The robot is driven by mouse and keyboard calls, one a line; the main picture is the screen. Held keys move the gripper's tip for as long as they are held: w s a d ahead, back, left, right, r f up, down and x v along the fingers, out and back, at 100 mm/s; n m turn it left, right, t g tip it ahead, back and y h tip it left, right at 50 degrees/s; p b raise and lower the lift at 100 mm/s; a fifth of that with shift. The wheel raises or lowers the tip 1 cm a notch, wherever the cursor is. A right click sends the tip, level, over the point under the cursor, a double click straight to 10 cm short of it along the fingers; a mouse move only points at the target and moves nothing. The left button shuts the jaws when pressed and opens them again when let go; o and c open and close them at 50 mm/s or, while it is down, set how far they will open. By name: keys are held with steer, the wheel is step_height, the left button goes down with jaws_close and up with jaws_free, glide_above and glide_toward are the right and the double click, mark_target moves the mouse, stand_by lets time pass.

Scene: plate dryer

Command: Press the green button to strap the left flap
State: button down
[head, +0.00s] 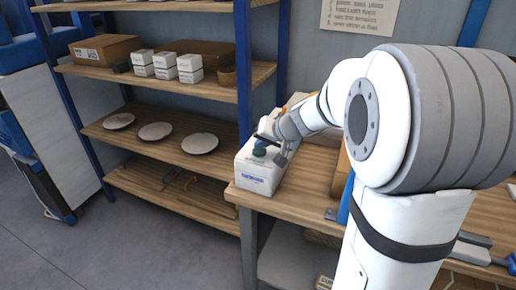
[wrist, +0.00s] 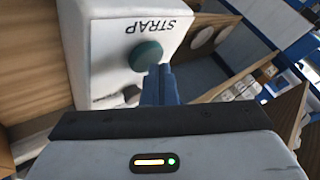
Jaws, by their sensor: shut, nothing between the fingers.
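A white strapping box (head: 258,175) stands on the left end of the wooden bench in the head view. In the wrist view the white box (wrist: 88,40) bears the word STRAP and a round green button (wrist: 146,55). My gripper (head: 268,143) is over the box in the head view, hiding part of its top. In the wrist view my gripper's blue fingers (wrist: 159,82) are together and empty, with their tips beside the button's lower right edge. I cannot tell whether they touch it. No flap is clearly visible.
The bench (head: 310,180) extends right behind my arm. A shelf rack (head: 160,127) at left holds plates (head: 199,143), small white boxes (head: 189,68) and a cardboard box (head: 105,48). Its blue post (head: 243,70) stands close to the white box. The floor at front left is clear.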

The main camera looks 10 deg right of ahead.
mark_target(262, 152)
steer(key=shift+r+p, duration=0.5)
steer(key=shift+r, duration=0.45)
step_height(262, 152, up, 5)
steer(key=p, duration=0.3)
stand_by(0.6)
